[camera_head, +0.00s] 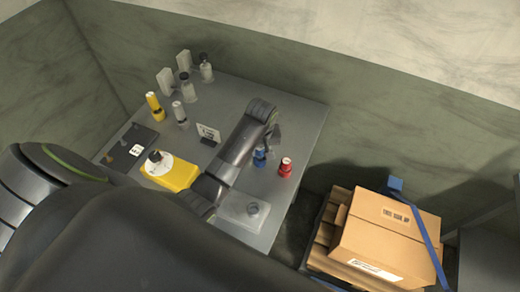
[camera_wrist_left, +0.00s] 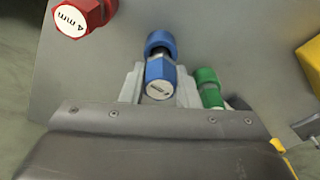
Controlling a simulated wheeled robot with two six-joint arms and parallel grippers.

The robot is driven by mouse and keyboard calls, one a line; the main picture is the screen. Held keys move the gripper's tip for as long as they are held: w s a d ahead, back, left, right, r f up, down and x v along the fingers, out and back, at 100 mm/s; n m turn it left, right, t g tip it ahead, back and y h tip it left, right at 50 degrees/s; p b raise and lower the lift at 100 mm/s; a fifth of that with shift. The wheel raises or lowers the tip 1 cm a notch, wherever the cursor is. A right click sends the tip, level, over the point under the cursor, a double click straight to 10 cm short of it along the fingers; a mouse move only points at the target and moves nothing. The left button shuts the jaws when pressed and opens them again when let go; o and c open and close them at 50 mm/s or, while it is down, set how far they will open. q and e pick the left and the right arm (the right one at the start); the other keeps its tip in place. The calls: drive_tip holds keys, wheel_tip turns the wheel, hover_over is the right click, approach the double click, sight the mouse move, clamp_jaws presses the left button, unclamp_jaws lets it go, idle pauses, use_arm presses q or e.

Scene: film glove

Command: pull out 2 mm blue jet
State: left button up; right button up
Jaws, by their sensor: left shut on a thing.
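The blue jet (camera_head: 259,157) is near the right side of the grey table, beside the red jet (camera_head: 285,168). In the left wrist view, the blue jet (camera_wrist_left: 161,70) is between the fingers of my left gripper (camera_wrist_left: 160,88), which is shut on it. Its end label is too small to read. The red jet (camera_wrist_left: 82,16) reads "4 mm" in the wrist view and is apart from the fingers. A green jet (camera_wrist_left: 208,88) shows close beside the right finger. My right gripper is not in view.
Several bottles stand further back. A cardboard box (camera_head: 385,235) sits off the table's right side.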

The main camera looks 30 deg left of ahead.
use_arm(q)
drive_tip(key=shift+r, duration=1.9)
drive_tip(key=shift+r, duration=0.2)
drive_tip(key=shift+r, duration=1.35)
